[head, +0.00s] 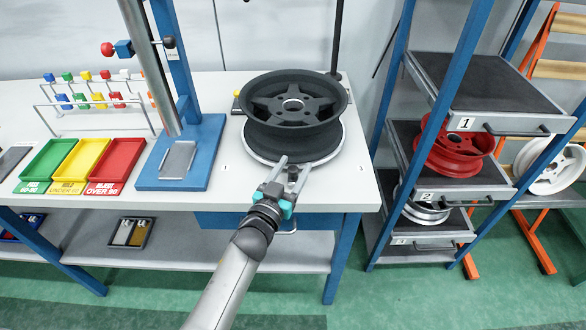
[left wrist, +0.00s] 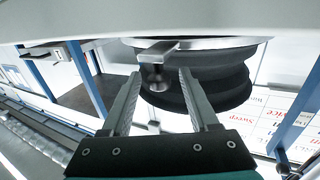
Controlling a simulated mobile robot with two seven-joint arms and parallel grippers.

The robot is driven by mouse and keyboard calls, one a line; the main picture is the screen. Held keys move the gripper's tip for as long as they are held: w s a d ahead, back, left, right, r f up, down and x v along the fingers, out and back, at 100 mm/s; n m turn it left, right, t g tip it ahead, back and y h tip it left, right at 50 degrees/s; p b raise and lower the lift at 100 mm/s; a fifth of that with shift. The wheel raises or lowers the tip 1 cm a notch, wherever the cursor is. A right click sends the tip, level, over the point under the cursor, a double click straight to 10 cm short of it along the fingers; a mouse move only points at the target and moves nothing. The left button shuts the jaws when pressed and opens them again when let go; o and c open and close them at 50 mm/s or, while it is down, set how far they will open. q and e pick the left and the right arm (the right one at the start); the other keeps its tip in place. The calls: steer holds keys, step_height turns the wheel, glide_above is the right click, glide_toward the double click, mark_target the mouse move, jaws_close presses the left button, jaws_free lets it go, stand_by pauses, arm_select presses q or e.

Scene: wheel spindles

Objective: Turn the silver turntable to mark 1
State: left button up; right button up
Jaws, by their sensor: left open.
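The silver turntable (head: 328,153) sits on the white bench, with a black wheel (head: 290,98) lying flat on it. Only the turntable's rim shows beneath the wheel. My left gripper (head: 291,168) is at the turntable's front edge, its fingers open and pointing toward it. In the left wrist view, a flat silver tab with a knob (left wrist: 157,52) sticks out from the turntable's rim. It shows between the two open fingers of the left gripper (left wrist: 158,76); contact cannot be told. Small marks on the bench top (head: 226,168) are too small to read. My right gripper is out of view.
A blue stand (head: 205,160) with a column is left of the turntable. Green, yellow and red trays (head: 118,160) lie farther left. A shelf rack (head: 480,105) with red and silver wheels stands to the right. The bench front beside the gripper is clear.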

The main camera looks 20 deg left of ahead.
arm_select(q)
jaws_close()
stand_by(0.5)
stand_by(1.0)
